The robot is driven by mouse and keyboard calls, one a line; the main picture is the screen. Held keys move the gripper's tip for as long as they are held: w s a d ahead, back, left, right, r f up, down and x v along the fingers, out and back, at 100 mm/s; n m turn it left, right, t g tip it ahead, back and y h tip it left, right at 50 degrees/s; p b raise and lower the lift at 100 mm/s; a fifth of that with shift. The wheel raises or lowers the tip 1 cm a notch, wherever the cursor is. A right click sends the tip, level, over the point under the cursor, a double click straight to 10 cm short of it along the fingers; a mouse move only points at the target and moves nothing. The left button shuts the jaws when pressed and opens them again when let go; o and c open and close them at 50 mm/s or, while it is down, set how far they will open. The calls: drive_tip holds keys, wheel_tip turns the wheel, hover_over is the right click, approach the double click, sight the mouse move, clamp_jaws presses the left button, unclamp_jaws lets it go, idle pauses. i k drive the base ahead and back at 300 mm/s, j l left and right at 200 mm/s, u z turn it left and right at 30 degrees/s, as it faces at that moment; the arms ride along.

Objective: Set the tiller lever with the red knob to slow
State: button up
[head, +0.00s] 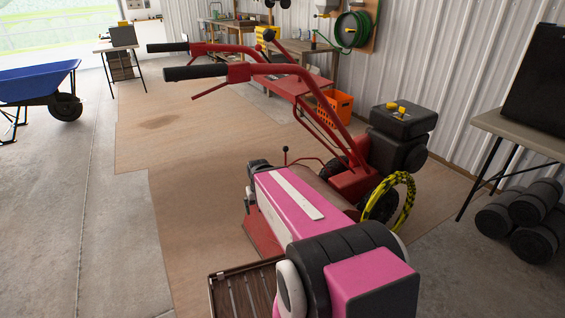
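The red tiller (345,130) stands upright ahead of me, with two handlebars ending in black grips (195,72) on the left. A lever with a black knob (268,35) rises near the far handlebar. Another thin rod with a dark knob (285,150) shows lower down, just beyond my arm. I cannot make out a red knob or any slow marking. My pink arm reaches forward below the handlebars. Its dark far end, where my gripper (257,166) seems to be, is left of the lower rod and apart from the upper lever. Its fingers cannot be made out.
A blue wheelbarrow (38,84) stands at the left. A workbench (262,52) and a wall-hung green hose (352,30) are behind the tiller. A table (500,125) and black rolls (535,205) are at the right. The brown floor mat (190,200) is clear left of my arm.

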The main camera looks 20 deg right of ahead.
sight(259, 47)
drive_tip(key=k, duration=0.55)
drive_tip(key=k+z, duration=0.35)
drive_tip(key=k+l+z, duration=0.1)
drive_tip(key=z, duration=0.3)
drive_tip(key=k+l+z, duration=0.15)
drive_tip(key=z, duration=0.2)
drive_tip(key=j+z, duration=0.7)
drive_tip(key=j, duration=0.25)
drive_tip(key=j+z, duration=0.35)
drive_tip(key=k+j, duration=0.1)
drive_tip(key=j, duration=0.85)
drive_tip(key=k+j, duration=0.1)
drive_tip(key=j, duration=1.85)
drive_tip(key=k+j, duration=0.15)
drive_tip(key=j, duration=0.8)
drive_tip(key=k+l, duration=0.15)
drive_tip(key=k, duration=0.25)
drive_tip(key=k+l+u, duration=0.1)
drive_tip(key=k, duration=0.25)
